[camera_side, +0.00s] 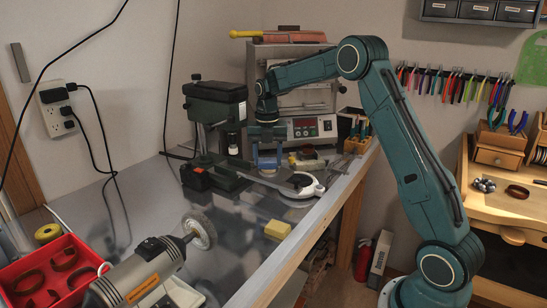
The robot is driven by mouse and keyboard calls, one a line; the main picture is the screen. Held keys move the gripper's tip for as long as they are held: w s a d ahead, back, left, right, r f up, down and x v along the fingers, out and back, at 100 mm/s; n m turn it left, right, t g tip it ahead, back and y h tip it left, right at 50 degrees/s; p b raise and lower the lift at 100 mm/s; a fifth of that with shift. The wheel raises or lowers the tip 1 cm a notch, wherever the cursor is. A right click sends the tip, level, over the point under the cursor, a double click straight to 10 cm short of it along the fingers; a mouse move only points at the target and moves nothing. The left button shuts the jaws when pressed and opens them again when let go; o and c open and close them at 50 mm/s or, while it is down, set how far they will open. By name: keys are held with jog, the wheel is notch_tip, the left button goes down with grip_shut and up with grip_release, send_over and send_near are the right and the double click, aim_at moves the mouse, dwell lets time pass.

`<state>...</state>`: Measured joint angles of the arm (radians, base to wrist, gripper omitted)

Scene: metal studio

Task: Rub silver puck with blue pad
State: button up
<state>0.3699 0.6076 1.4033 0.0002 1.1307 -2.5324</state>
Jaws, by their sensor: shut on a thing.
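My gripper (267,148) points down over the metal bench top, beside the drill press. It is shut on the blue pad (267,163), a small blue piece showing just below the fingers. A small pale silver shape directly under the pad, likely the silver puck (267,172), is mostly covered. The pad looks to be on or just above it; I cannot tell whether they touch.
The green drill press (215,105) stands close left of my gripper. A white round ring tool (303,190) and a yellow block (277,229) lie nearer the front edge. A grey bench grinder (140,275) and a red tray (50,270) fill the lower left.

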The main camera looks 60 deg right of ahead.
jog(key=shift+w+a, duration=0.2)
jog(key=shift+w, duration=0.05)
dwell(0.3)
notch_tip(320, 180, up, 9)
dwell(1.1)
dwell(0.5)
